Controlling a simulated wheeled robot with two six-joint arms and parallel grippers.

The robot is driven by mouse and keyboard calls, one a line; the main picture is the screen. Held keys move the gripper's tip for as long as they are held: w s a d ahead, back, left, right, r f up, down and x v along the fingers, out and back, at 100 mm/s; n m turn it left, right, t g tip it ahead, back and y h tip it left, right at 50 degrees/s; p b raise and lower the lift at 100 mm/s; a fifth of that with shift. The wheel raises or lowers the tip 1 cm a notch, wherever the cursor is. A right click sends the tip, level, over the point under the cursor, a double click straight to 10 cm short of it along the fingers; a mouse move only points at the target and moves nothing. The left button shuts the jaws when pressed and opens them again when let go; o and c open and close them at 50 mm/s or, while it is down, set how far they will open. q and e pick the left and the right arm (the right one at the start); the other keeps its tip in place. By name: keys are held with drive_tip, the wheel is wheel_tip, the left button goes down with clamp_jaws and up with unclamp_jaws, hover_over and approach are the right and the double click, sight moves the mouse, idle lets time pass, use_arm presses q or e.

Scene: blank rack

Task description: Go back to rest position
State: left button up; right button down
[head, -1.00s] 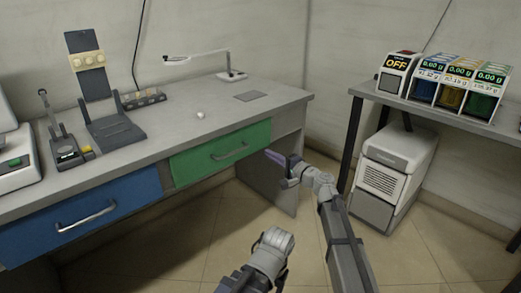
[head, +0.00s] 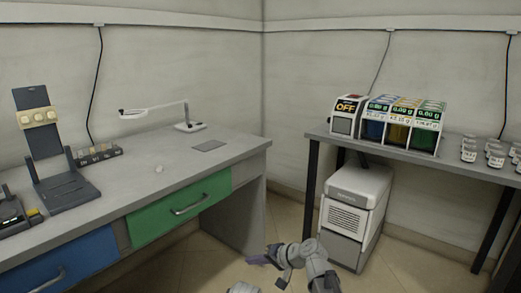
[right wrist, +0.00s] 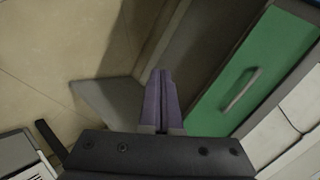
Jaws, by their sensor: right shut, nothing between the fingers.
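My right gripper (head: 262,259) is low in the head view, in front of the workbench's right end and below the green drawer's level. In the right wrist view its purple fingers (right wrist: 161,98) are together, with nothing between them. The green drawer (head: 160,220) is shut and also shows in the right wrist view (right wrist: 255,62), to the right of the fingers and apart from them. A pale part of my other arm (head: 243,288) shows at the bottom edge of the head view, but the left gripper itself is out of view.
A blue drawer (head: 65,262) is at lower left. At right, a table (head: 455,160) bears coloured dispensers (head: 400,132) and jars (head: 495,158); a white machine (head: 350,220) stands below.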

drive_tip(key=s+d+f+n+g+h, duration=0.1)
drive_tip(key=s+d+f+g+h, duration=0.15)
drive_tip(key=s+d, duration=0.4)
drive_tip(key=s+d+f+g+h, duration=0.1)
drive_tip(key=s+d+f+h, duration=0.3)
drive_tip(key=s+d, duration=0.25)
drive_tip(key=s+d+f+n+g+h, duration=0.1)
drive_tip(key=s+d+f+g+h, duration=0.1)
drive_tip(key=s+d+f+h, duration=0.4)
drive_tip(key=s+a+r+n+y+p, duration=0.1)
drive_tip(key=s+a+r+n+p, duration=0.35)
drive_tip(key=a, duration=0.65)
wheel_tip(320, 180, up, 38)
drive_tip(key=p, duration=3.5)
drive_tip(key=shift+d+m, duration=0.3)
drive_tip(key=shift+m, duration=0.05)
drive_tip(key=shift+g, duration=0.25)
